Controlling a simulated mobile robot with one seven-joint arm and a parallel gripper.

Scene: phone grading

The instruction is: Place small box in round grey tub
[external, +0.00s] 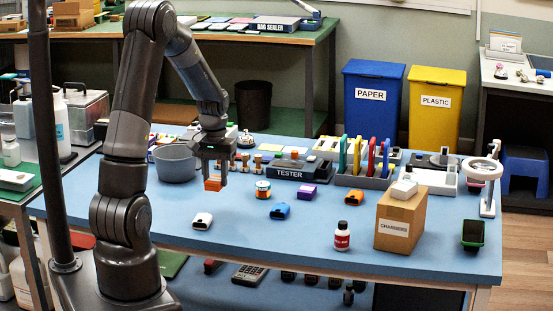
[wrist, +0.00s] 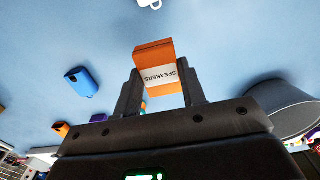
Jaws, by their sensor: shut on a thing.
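A small orange box (external: 213,184) is held between the fingers of my gripper (external: 214,170), above the blue table. In the wrist view the box (wrist: 154,57) shows a white label reading SPEAKERS, and the fingers of my gripper (wrist: 160,92) press on its two sides. The round grey tub (external: 176,163) stands on the table to the left of my gripper. In the wrist view the tub (wrist: 283,105) is at the right edge, apart from the box. The inside of the tub is mostly hidden.
A white scanner-like item (external: 203,220), a blue one (external: 280,211) and a jar (external: 263,189) lie nearby. The TESTER unit (external: 290,171) stands to the right, with a cardboard box (external: 400,220) farther right.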

